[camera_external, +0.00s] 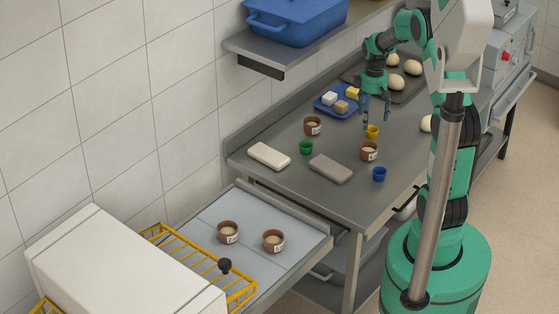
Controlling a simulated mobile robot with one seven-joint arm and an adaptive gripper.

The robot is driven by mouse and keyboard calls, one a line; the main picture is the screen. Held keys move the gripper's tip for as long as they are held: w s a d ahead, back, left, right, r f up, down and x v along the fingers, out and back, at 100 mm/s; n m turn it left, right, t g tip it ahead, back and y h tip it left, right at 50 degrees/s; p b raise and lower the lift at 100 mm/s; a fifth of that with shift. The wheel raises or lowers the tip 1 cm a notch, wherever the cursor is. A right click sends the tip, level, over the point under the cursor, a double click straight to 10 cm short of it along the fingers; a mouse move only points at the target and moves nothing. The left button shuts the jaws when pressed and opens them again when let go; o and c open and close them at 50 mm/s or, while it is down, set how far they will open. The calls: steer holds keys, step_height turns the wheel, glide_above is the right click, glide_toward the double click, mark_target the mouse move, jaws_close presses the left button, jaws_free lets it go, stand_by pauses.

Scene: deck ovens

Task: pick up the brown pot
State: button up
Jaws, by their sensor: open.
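Several brown pots with pale contents and white labels are in view. One brown pot (312,127) stands on the steel table left of my gripper, and another brown pot (369,151) stands nearer the table's front edge. A brown pot (228,233) and a brown pot (273,241) stand on the lower grey surface. My gripper (376,124) is open and points down above the table, with a small yellow cup (372,132) just under or beside its fingertips. I cannot tell the exact gap. No pot is between the fingers.
A blue tray (322,106) with small blocks lies left of my gripper. A green cup (306,148), blue cup (379,174), white slab (269,156) and grey slab (331,168) lie on the table. A dark tray (413,92) of dough balls is behind. A shelf (250,48) overhangs the back.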

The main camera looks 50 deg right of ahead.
mark_target(365, 147)
steer(key=shift+d+f, duration=0.25)
steer(key=shift+f, duration=0.05)
steer(key=shift+f, duration=0.1)
steer(key=shift+f+b, duration=0.6)
steer(key=shift+f, duration=3.6)
steer(key=shift+a+f+b, duration=0.15)
steer(key=shift+f+b, duration=0.35)
steer(key=shift+f, duration=2.1)
steer(key=c, duration=1.4)
